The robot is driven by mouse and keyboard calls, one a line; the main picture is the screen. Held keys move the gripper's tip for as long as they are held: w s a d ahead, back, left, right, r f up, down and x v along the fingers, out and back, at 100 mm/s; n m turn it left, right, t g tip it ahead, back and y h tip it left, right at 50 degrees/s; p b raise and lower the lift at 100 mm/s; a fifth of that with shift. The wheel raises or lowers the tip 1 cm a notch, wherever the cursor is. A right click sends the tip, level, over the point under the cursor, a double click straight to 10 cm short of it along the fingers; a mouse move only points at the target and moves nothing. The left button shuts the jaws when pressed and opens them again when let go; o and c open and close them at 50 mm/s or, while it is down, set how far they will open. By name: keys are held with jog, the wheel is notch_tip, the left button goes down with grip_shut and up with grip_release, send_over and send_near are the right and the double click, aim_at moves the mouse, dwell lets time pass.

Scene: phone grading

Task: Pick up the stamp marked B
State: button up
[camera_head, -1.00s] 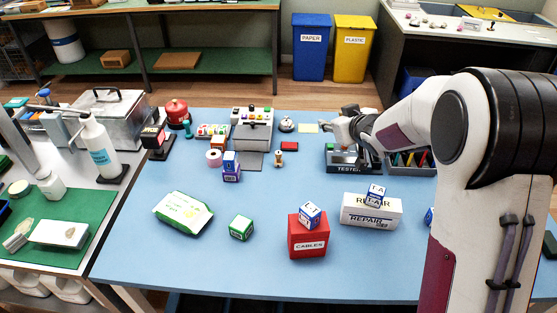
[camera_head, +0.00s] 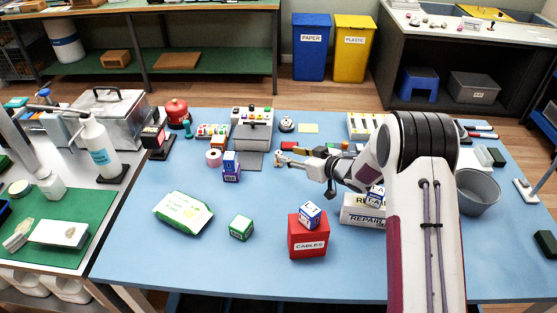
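A small stamp-like piece with a wooden-brown handle (camera_head: 279,164) stands on the blue table near the middle; no letter on it is readable. My gripper (camera_head: 282,158) reaches in from the right, with its tip at this piece and covering part of it. I cannot tell whether the fingers are around it, touching it or only in front of it, nor whether they are open or shut.
A red pad (camera_head: 288,145) lies just behind my gripper. Stacked small boxes (camera_head: 231,168) stand to the left. A red CABLES box (camera_head: 307,240) and a white REPAIR box (camera_head: 362,212) stand in front. A grey bin (camera_head: 478,192) is at right.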

aim_at(279, 153)
jog(key=shift+a+f, duration=0.1)
dwell(0.3)
jog(key=shift+x, duration=1.25)
jog(key=shift+x, duration=2.6)
jog(key=shift+w+f, duration=0.1)
jog(key=c, duration=1)
